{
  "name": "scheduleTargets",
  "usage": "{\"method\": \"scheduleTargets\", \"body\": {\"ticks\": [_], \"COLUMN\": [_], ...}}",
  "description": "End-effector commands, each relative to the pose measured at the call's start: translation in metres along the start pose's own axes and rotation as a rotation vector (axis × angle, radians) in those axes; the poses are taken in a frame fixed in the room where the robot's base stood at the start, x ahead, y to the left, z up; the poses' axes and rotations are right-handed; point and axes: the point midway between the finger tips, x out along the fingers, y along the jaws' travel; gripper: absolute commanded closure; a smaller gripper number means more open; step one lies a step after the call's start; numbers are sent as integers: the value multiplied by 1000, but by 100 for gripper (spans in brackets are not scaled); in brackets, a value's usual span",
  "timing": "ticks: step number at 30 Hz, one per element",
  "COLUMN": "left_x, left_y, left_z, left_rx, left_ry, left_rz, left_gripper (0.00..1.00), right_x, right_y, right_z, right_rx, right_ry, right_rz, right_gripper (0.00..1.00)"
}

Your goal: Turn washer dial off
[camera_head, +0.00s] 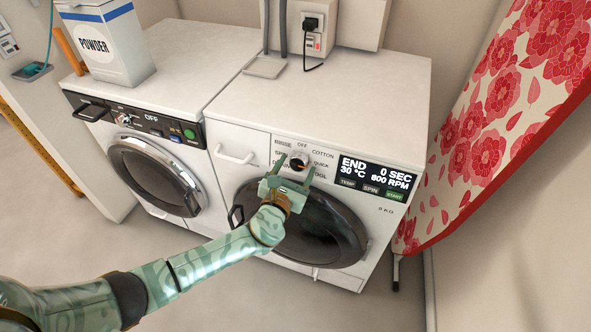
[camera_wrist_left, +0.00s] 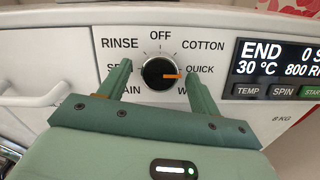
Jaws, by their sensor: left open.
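The washer dial (camera_head: 298,161) is a round black knob on the control panel of the right-hand white machine. In the left wrist view the dial (camera_wrist_left: 160,73) has an orange mark that points right, toward QUICK. OFF is printed above it, with RINSE and COTTON to either side. The washer display (camera_head: 376,173) reads END, 0 SEC, 30 °C, 800 RPM. My left gripper (camera_head: 294,170) is open, with one finger on each side of the dial. In the left wrist view, gaps show between the fingers (camera_wrist_left: 157,78) and the knob. My right gripper is not in view.
A second machine (camera_head: 150,170) with its own panel reading OFF stands at the left. A white POWDER box (camera_head: 108,45) stands on it. The washer top (camera_head: 340,95) is mostly clear. A red floral ironing board (camera_head: 500,120) leans at the right.

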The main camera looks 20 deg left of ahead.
Motion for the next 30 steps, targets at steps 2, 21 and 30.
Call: {"method": "scheduleTargets", "body": {"ticks": [2,21,30], "left_x": [0,0,-1], "left_y": [0,0,-2], "left_z": [0,0,-1], "left_rx": [0,-39,-221], "left_ry": [0,3,13], "left_rz": [0,10,55], "left_gripper": [37,81,81], "right_x": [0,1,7], "right_y": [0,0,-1], "right_z": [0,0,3], "right_rx": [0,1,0], "right_ry": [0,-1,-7], "right_rz": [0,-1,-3], "right_gripper": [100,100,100]}}
